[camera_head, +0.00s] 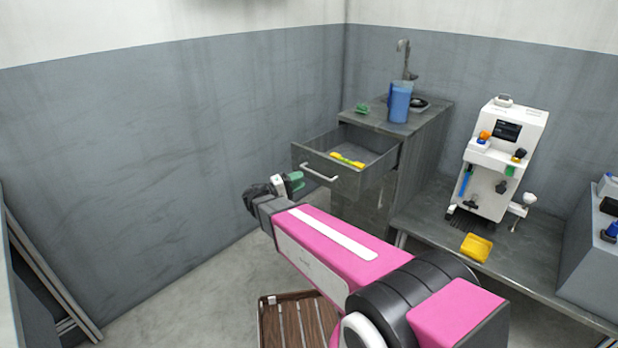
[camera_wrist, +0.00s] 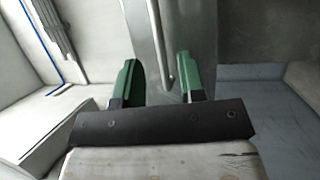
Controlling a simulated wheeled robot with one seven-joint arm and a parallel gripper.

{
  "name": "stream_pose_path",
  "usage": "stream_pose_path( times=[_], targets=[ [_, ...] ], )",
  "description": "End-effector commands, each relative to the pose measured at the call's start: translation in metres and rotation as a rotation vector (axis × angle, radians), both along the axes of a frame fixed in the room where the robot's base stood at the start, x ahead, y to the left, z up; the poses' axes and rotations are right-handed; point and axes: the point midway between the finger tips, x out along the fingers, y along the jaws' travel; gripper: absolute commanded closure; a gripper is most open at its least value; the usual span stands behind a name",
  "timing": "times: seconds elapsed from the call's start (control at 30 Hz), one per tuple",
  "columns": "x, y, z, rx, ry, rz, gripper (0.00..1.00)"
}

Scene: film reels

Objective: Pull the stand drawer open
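The stand drawer (camera_head: 326,168) is pulled out of the grey stand (camera_head: 413,160), with its inside showing. A pale bar handle (camera_head: 319,173) is on its front. My gripper (camera_head: 292,182) is in front of the drawer, just left of the handle in the head view. In the wrist view my gripper (camera_wrist: 157,78) has its two green fingers spread apart. The handle (camera_wrist: 157,35) shows in the gap between them, nearer the right finger, with no clear contact. The drawer front (camera_wrist: 143,35) lies behind it. How deep the handle sits between the fingers is hard to tell.
Yellow and green items (camera_head: 347,160) lie in the drawer. A blue pitcher (camera_head: 399,103) stands on the stand. A white machine (camera_head: 502,160) and a yellow block (camera_head: 476,247) are on the bench at right. A brown slatted crate (camera_head: 265,325) is on the floor below my arm.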

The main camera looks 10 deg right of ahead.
Motion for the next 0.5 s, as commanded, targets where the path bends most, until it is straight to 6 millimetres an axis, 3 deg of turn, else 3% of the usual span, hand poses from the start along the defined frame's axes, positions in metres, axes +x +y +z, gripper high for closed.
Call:
stream_pose_path(
  times=[0.2, 0.5],
  targets=[
    [-0.007, 0.028, -0.005, 0.000, -0.001, 0.002, 0.63],
    [-0.010, 0.036, -0.007, 0.000, 0.000, -0.001, 0.63]
  ],
)
